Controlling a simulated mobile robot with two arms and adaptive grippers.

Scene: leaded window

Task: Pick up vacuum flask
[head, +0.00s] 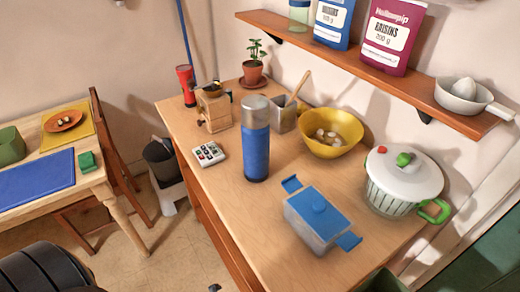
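The vacuum flask (256,152) stands upright on the wooden counter (195,128), near its middle in the head view. It has a blue body and a silver-grey cap, and its whole front is visible. Neither of my grippers shows in the head view, and nothing is holding the flask.
A calculator-like keypad (208,153) lies left of the flask. A coffee grinder (214,110) and a metal container (283,114) stand behind it. A yellow bowl (345,147), a blue-lidded box (317,215) and a salad spinner (403,182) stand to the right. A shelf (365,62) overhangs the back.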

